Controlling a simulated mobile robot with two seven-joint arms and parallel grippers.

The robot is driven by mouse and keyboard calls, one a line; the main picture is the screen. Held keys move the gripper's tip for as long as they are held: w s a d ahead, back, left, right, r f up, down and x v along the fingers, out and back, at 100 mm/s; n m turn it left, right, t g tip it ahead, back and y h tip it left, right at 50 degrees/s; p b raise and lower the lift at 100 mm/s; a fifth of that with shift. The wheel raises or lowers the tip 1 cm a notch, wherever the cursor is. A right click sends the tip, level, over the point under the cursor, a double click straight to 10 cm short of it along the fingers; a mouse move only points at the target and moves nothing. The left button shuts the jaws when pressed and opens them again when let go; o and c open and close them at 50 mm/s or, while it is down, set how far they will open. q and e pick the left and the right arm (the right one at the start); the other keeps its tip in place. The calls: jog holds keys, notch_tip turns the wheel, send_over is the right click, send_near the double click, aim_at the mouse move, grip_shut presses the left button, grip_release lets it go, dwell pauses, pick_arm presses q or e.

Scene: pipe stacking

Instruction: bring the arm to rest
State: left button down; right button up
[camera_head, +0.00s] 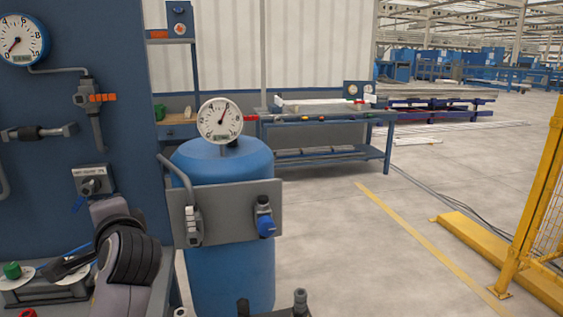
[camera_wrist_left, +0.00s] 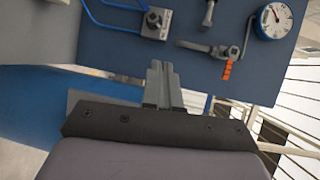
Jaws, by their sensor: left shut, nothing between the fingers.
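My left arm (camera_head: 128,262) comes up from the lower left in the head view, in front of the blue panel (camera_head: 60,140). The fingers of my left gripper (camera_wrist_left: 163,85) show in the left wrist view. They are together, with nothing between them. The blue panel (camera_wrist_left: 185,20) also shows beyond the fingers there, with a valve (camera_wrist_left: 225,52) with an orange handle and a round gauge (camera_wrist_left: 272,20). I cannot tell how far the fingertips are from the panel.
A blue tank (camera_head: 225,165) with a gauge (camera_head: 220,120) stands right of my left arm. Dark upright posts (camera_head: 300,300) show at the bottom edge. A green-topped part (camera_head: 12,270) is at lower left. A yellow fence (camera_head: 540,200) stands at right.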

pick_arm(q)
jog(key=s+d+f+n+g+h, duration=0.1)
jog(key=s+f+h, duration=0.1)
jog(key=s+f, duration=0.35)
jog(key=s+f+n+g+h, duration=0.1)
jog(key=s+f+h, duration=0.1)
jog(key=f, duration=0.6)
jog(key=s+d+f+n+g+h, duration=0.1)
jog(key=s+f+g+h, duration=0.1)
jog(key=s+f, duration=0.35)
jog(key=s+d+f+n+g+h, duration=0.25)
jog(key=s+f, duration=0.35)
jog(key=s, duration=0.3)
jog(key=s+d+f+n+g+h, duration=0.25)
jog(key=s+f, duration=0.25)
jog(key=s, duration=0.4)
jog(key=w+d+f+t+h, duration=0.2)
jog(key=w+f+t, duration=0.4)
jog(key=f, duration=0.3)
jog(key=shift+d+f+m+t, duration=0.15)
jog(key=shift+d+m+t, duration=0.3)
jog(key=shift+d, duration=0.4)
jog(key=shift+s+a, duration=0.1)
